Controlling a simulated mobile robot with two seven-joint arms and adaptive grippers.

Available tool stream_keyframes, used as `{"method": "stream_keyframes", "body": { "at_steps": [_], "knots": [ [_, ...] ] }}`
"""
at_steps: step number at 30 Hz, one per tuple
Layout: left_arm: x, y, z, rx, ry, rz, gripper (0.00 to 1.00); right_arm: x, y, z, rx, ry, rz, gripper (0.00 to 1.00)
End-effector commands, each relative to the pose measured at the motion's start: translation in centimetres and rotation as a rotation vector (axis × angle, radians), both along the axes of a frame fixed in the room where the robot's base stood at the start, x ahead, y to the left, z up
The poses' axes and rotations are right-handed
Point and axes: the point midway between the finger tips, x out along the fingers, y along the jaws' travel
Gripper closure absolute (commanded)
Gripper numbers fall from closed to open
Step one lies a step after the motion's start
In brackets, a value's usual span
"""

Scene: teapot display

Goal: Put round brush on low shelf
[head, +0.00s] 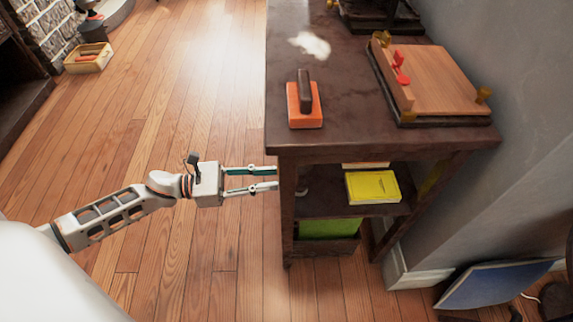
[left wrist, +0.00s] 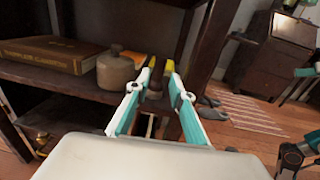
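The dark wooden stand has a low shelf (head: 345,205) under its top. My left gripper (head: 278,177) reaches in beside the stand's front left leg, its two fingers apart. The leg hides part of the fingertips. In the left wrist view my left gripper (left wrist: 160,66) has a small dark brown thing (left wrist: 155,82) between its fingers. I cannot tell whether it is the round brush or whether the fingers press on it. A round tan object with a knob on top (left wrist: 118,72) stands on the shelf just left of the fingers.
A yellow book (head: 372,187) lies on the low shelf, with a green item (head: 330,228) below. A brown book (left wrist: 50,52) is left of the tan object. An orange brush with a dark handle (head: 304,104) and a wooden board (head: 440,80) are on top.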

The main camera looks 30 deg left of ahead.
Motion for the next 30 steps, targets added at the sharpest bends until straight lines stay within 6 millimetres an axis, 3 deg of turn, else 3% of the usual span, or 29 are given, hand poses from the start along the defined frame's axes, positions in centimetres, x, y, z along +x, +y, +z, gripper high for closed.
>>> {"method": "stream_keyframes", "body": {
  "at_steps": [9, 26, 30],
  "knots": [
    [-2.1, 2.7, 0.0, 0.0, 0.0, 0.0, 0.77, 0.0, -0.1, 0.0, -0.022, -0.005, 0.01, 0.6],
    [-2.2, 2.8, 0.0, 0.0, 0.0, 0.0, 0.77, 0.0, -0.2, 0.0, -0.023, -0.005, 0.011, 0.6],
    [-2.6, 2.0, 0.1, -0.033, 0.034, 0.01, 0.77, 0.0, -0.2, 0.2, -0.024, -0.008, 0.012, 0.6]
  ]
}}
